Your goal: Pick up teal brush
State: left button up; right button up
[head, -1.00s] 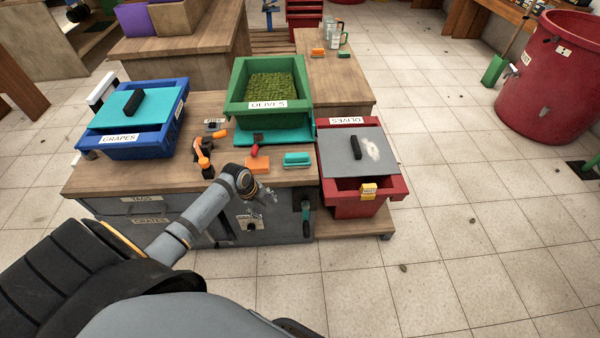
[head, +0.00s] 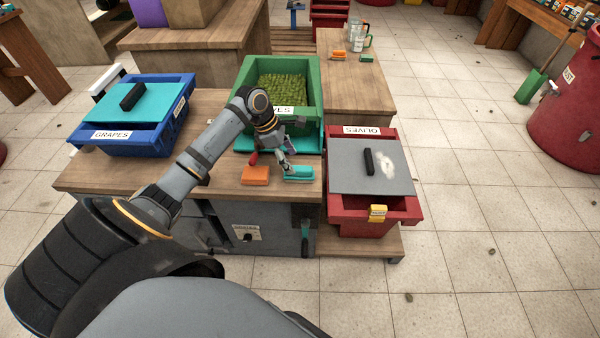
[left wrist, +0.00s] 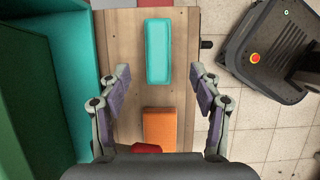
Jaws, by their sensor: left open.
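The teal brush (head: 299,173) lies on the wooden counter near its front right corner. In the left wrist view the teal brush (left wrist: 158,50) lies ahead of the fingertips, roughly centred between their lines. The left gripper's fingers (left wrist: 160,82) also show wide apart in the left wrist view. An orange block-like brush (head: 256,175) lies left of the teal one, and it appears between the fingers in the wrist view (left wrist: 160,128). My right gripper is not seen.
A green olives crate (head: 309,92) stands behind on a teal tray (head: 312,142). A blue grapes crate (head: 130,143) with a teal lid is at the left. A red crate (head: 345,218) with a grey lid stands right of the counter. A red object (left wrist: 146,148) is near the gripper.

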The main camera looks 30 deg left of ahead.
aim_at(297, 168)
pick_arm(q)
jog(key=shift+w+d+f, duration=0.15)
jog(key=shift+w+f, duration=0.15)
jog(key=shift+f, duration=0.2)
jog(key=shift+w+d+f, duration=0.1)
jog(key=shift+w+f, duration=0.15)
jog(key=shift+f, duration=0.25)
jog(key=b+x, duration=0.2)
jog(key=x, duration=0.3)
jog(key=shift+s, duration=0.15)
jog(key=shift+d, duration=0.1)
jog(key=shift+r, duration=0.1)
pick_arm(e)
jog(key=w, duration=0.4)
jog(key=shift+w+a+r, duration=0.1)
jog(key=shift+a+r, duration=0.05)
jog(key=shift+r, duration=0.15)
pick_arm(q)
jog(key=c, duration=1.3)
jog(key=shift+o, duration=0.2)
